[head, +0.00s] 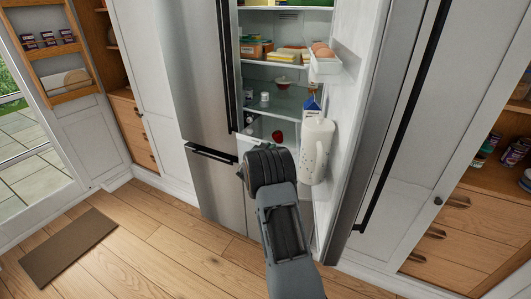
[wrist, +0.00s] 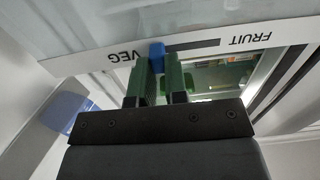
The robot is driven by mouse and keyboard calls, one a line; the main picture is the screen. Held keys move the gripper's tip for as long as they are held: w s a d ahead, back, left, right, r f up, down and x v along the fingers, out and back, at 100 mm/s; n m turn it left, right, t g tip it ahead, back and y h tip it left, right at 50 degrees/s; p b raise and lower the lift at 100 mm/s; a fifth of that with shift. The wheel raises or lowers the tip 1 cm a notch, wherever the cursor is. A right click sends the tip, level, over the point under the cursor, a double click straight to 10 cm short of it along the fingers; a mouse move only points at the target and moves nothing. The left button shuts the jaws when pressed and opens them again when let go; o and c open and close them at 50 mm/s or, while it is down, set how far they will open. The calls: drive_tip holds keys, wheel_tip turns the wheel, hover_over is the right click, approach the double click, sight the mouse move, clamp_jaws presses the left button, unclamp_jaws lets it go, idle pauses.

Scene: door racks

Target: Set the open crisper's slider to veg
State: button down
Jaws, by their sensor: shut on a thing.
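In the wrist view, the open crisper's white front strip (wrist: 195,44) carries the upside-down labels VEG, at left, and FRUIT, at right. A dark slot (wrist: 200,44) runs between the labels. The blue slider (wrist: 157,55) sits at the slot's VEG end, right beside the VEG label, which it or a finger partly covers. My gripper (wrist: 160,69) has two green fingers, one on either side of the slider, and is shut on it. In the head view, my arm hides the gripper and the slider.
The fridge's left door (head: 198,70) looks shut; its right door (head: 345,100) stands open, holding a white jug (head: 316,150), a carton (head: 311,104) and eggs (head: 323,50). Shelves (head: 280,92) with food lie above my arm. Wooden floor and a brown mat (head: 68,248) are at left.

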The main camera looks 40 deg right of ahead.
drive_tip(key=shift+s+a, duration=0.1)
drive_tip(key=c, duration=1.1)
unclamp_jaws()
drive_tip(key=shift+s+d, duration=0.1)
drive_tip(key=shift+d, duration=0.15)
drive_tip(key=shift+a, duration=0.1)
drive_tip(key=shift+s+a, duration=0.15)
drive_tip(key=shift+a, duration=0.2)
drive_tip(key=b+v, duration=0.2)
drive_tip(key=v, duration=1.1)
drive_tip(key=shift+r, duration=0.1)
